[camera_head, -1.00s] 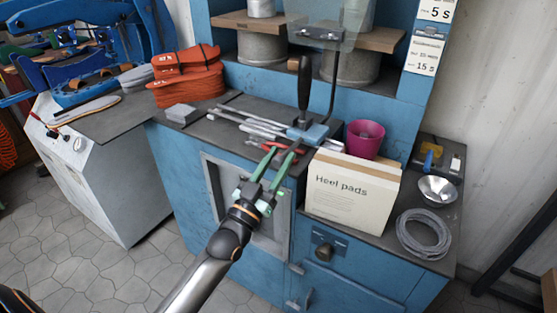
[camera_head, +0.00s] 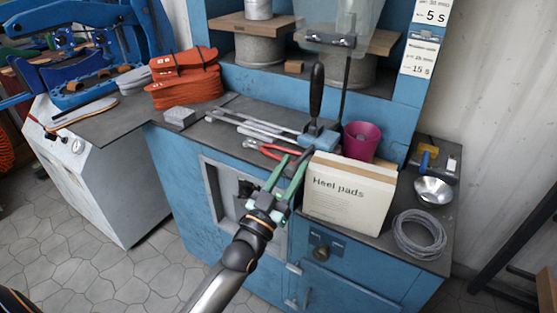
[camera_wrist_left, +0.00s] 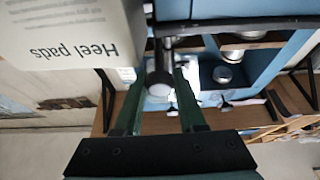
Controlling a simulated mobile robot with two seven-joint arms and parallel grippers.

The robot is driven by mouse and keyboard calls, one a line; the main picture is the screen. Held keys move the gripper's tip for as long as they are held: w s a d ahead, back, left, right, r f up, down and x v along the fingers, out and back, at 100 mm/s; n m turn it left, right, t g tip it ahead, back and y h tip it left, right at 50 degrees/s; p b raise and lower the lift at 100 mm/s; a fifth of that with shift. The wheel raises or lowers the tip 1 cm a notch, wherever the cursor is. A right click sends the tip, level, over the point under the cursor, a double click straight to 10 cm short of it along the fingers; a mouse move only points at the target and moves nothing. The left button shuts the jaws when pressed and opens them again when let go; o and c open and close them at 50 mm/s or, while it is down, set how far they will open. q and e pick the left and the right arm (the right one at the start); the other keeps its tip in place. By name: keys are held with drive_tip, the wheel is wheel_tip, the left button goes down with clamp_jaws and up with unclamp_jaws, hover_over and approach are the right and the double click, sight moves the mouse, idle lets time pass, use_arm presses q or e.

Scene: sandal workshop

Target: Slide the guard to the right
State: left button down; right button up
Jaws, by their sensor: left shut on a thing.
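The guard (camera_head: 370,22) is a clear panel on a thin black rod, at the top of the head view. A blue block with an upright black handle (camera_head: 317,90) stands below it, on the bench. My left gripper (camera_head: 297,156) reaches up to the front of this block, its green fingers left of the Heel pads box. It is shut on a part of the guard; the exact contact is hard to see in the head view. In the left wrist view, a dark post with a pale round end (camera_wrist_left: 159,86) lies between the fingers. My right gripper is not in view.
The Heel pads box (camera_head: 345,195) stands close right of my left gripper, with a magenta pot (camera_head: 361,140) behind it. Red-handled pliers (camera_head: 265,149) and long metal tools (camera_head: 250,127) lie to the left. A metal bowl (camera_head: 433,190) and coiled cable (camera_head: 419,234) lie farther right.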

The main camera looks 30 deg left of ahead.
use_arm(q)
drive_tip(key=shift+d, duration=0.35)
drive_tip(key=shift+d+f, duration=0.1)
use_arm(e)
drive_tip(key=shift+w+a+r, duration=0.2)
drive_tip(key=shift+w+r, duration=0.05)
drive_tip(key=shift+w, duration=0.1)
use_arm(q)
drive_tip(key=c, duration=0.5)
unclamp_jaws()
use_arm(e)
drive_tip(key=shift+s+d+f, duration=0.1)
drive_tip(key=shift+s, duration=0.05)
use_arm(q)
drive_tip(key=shift+s, duration=0.15)
drive_tip(key=v, duration=1.2)
drive_tip(key=shift+s, duration=0.2)
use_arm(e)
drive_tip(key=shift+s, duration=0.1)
